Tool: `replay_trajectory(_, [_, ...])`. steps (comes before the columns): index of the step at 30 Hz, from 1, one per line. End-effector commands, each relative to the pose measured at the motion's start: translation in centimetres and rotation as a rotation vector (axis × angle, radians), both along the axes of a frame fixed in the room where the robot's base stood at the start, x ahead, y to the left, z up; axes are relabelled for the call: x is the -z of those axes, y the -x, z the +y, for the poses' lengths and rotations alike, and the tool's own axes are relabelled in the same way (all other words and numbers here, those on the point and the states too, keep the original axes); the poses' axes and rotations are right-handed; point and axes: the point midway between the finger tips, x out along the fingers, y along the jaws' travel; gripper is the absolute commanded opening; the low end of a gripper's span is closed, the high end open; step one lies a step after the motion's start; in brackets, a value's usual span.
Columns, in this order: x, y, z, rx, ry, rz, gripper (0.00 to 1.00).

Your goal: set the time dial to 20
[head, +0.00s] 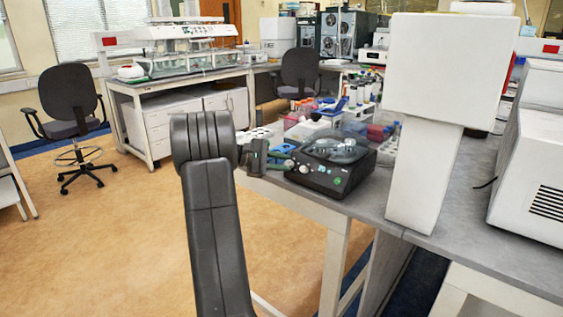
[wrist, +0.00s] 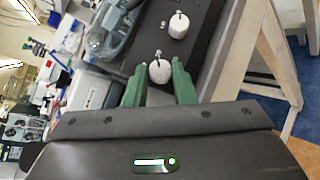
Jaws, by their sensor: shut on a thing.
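A black benchtop device (head: 335,165) with a clear round lid stands at the bench edge. Its front panel (wrist: 205,20) carries two white knobs with dark pointer marks. The green fingers of my gripper (wrist: 159,70) are on either side of the nearer knob (wrist: 160,73) and are shut on it. The other knob (wrist: 178,26) stands free beyond the fingertips. In the head view my gripper (head: 281,161) is at the left end of the device's front. Dial labels and numbers are too small to read, so I cannot tell which knob is the time dial.
Tube racks and bottles (head: 357,95) crowd the bench behind the device. A tall white block-shaped object (head: 425,170) stands to its right, with a white machine (head: 535,160) further right. Open floor (head: 130,235) lies to the left, with an office chair (head: 72,110) beyond.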

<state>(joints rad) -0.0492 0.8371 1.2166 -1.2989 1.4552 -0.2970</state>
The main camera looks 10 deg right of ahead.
Motion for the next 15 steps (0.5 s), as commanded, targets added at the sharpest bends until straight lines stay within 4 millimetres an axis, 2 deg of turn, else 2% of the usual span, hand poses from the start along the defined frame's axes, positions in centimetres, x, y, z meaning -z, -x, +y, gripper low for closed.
replay_trajectory(15, [-0.04,-0.06,-0.05,0.077,-0.062,-0.077,0.01])
